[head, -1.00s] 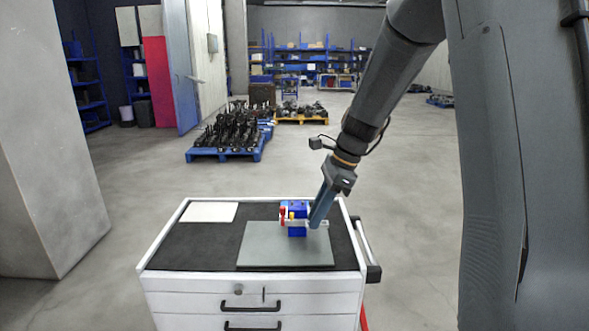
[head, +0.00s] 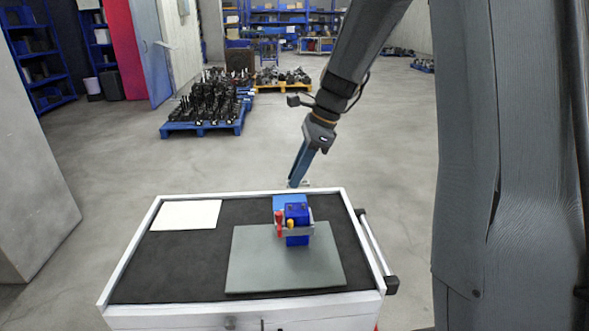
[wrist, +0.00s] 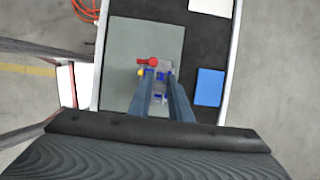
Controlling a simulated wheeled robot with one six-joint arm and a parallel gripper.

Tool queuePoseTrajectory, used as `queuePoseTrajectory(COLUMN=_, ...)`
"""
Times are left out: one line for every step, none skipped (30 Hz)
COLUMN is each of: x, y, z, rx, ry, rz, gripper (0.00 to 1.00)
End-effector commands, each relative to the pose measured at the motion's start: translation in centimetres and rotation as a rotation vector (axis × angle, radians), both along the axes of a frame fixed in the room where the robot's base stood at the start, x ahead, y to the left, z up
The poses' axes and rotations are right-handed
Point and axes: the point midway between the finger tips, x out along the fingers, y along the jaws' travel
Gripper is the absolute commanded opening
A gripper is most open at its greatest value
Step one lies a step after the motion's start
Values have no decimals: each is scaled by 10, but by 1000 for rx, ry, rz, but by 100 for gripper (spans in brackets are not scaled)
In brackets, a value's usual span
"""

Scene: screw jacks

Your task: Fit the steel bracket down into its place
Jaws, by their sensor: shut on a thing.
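My gripper (head: 298,184) is shut on a small pale grey piece, the steel bracket (head: 306,184), mostly hidden by the fingers. In the head view it appears at the cart's far edge, above and behind the blue block (head: 297,213). That block stands upright on the grey plate (head: 250,270), with a light grey part around its lower front, a red knob (head: 279,222) and a yellow knob (head: 290,224). In the wrist view both fingers (wrist: 163,80) point down over the block and the red knob (wrist: 148,62). The gap between bracket and block cannot be judged.
The cart top has a dark mat (head: 180,270) inside a raised white rim. A white sheet (head: 186,215) lies at the far left. A flat blue piece (wrist: 209,87) lies beside the plate. A handle (head: 375,245) runs along the right side.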

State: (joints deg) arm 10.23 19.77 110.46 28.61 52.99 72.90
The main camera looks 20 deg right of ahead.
Motion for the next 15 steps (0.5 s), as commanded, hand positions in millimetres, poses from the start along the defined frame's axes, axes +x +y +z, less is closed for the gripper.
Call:
queuePoseTrajectory(x=0, y=1, z=0, rx=0, ry=0, rz=1, gripper=0)
queuePoseTrajectory(x=0, y=1, z=0, rx=0, ry=0, rz=1, gripper=0)
queuePoseTrajectory(x=0, y=1, z=0, rx=0, ry=-1, rz=2, gripper=0)
queuePoseTrajectory(x=0, y=1, z=0, rx=0, ry=-1, rz=2, gripper=0)
queuePoseTrajectory(x=0, y=1, z=0, rx=0, ry=-1, rz=2, gripper=0)
queuePoseTrajectory(x=0, y=1, z=0, rx=0, ry=0, rz=2, gripper=0)
queuePoseTrajectory(x=0, y=1, z=0, rx=0, ry=0, rz=2, gripper=0)
queuePoseTrajectory(x=0, y=1, z=1, rx=0, ry=0, rz=2, gripper=0)
queuePoseTrajectory(x=0, y=1, z=1, rx=1, ry=0, rz=1, gripper=0)
queuePoseTrajectory(x=0, y=1, z=1, rx=1, ry=0, rz=1, gripper=0)
queuePoseTrajectory(x=0, y=1, z=1, rx=1, ry=0, rz=1, gripper=0)
queuePoseTrajectory(x=0, y=2, z=2, rx=2, ry=0, rz=1, gripper=0)
queuePoseTrajectory(x=0, y=2, z=2, rx=2, ry=-1, rz=1, gripper=0)
queuePoseTrajectory(x=0, y=2, z=0, rx=3, ry=-1, rz=0, gripper=0)
queuePoseTrajectory(x=1, y=1, z=-5, rx=3, ry=0, rz=-1, gripper=0)
